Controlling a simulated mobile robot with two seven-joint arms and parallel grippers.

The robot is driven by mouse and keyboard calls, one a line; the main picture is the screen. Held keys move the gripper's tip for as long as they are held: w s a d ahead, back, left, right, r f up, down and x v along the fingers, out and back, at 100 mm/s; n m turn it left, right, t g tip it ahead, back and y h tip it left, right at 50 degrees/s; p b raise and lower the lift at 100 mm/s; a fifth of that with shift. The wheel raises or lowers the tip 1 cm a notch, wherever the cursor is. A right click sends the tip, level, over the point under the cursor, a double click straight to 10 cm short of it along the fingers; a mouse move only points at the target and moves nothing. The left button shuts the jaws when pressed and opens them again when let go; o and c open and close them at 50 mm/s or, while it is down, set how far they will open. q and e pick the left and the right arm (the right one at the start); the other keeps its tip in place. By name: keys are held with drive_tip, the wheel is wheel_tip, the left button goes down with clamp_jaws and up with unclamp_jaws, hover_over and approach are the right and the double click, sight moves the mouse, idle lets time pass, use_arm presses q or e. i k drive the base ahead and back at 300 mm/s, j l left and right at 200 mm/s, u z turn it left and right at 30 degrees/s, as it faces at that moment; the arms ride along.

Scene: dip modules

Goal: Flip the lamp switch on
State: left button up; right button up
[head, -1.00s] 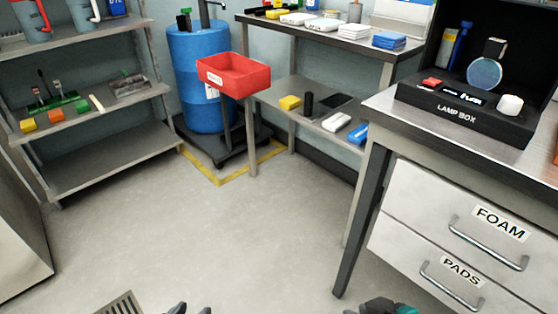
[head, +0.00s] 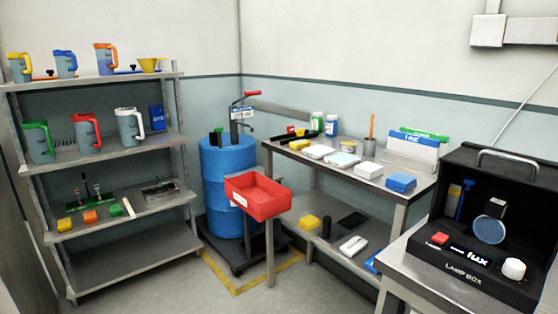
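The black lamp box (head: 493,288) stands open on the metal table at the right of the head view, with its lid raised. A red switch (head: 440,238) sits on the left of its front panel. Beside it are a small display marked lux and a white knob (head: 513,268). A round bluish lens (head: 489,229) stands behind them inside the box. I cannot tell the switch's position, and no clear glow shows. Neither of my grippers is in view.
The lamp box's table (head: 400,262) is cut off by the lower edge. A workbench (head: 420,185) with bottles and boxes stands behind it. A blue drum (head: 228,172) and red tray (head: 262,208) are mid-view. Shelves (head: 110,270) with jugs stand left.

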sight(441, 238)
drive_tip(key=l+z, duration=0.15)
drive_tip(key=z, duration=1.05)
drive_tip(key=i+j, duration=0.05)
